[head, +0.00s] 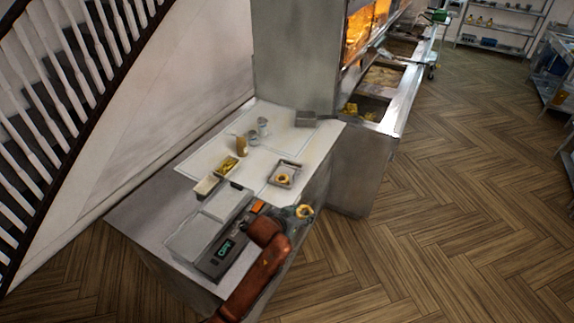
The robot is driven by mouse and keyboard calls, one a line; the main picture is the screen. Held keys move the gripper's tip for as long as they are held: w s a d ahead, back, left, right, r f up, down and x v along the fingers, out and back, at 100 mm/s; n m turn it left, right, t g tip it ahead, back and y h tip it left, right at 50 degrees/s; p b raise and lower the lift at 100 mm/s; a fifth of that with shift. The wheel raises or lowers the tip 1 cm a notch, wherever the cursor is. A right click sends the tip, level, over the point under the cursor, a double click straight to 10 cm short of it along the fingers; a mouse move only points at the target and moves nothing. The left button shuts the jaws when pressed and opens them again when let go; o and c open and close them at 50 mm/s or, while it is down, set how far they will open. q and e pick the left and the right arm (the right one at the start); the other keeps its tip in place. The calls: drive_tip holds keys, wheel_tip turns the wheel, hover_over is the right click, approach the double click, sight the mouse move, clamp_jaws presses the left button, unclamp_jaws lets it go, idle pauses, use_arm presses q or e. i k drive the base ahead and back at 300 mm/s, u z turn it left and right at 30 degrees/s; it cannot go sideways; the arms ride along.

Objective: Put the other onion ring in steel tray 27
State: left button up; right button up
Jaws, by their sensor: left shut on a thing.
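My left gripper (299,211) reaches in from the bottom on a rust-red arm. It is shut on a golden onion ring (306,211), held up near the front right edge of the counter. A small square steel tray (273,181) sits on the white counter surface, a little beyond and left of the gripper. Another golden onion ring (283,177) lies in this tray. I cannot read a number on the tray. The held ring is apart from the tray. My right gripper is not in view.
A grey device with a green display (225,249) stands left of my arm. A narrow tray with yellow food (226,165), a tan container (241,146), small metal cups (263,127) and a grey box (306,118) stand further back.

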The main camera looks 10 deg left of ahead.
sight(289, 171)
drive_tip(key=i, duration=1.5)
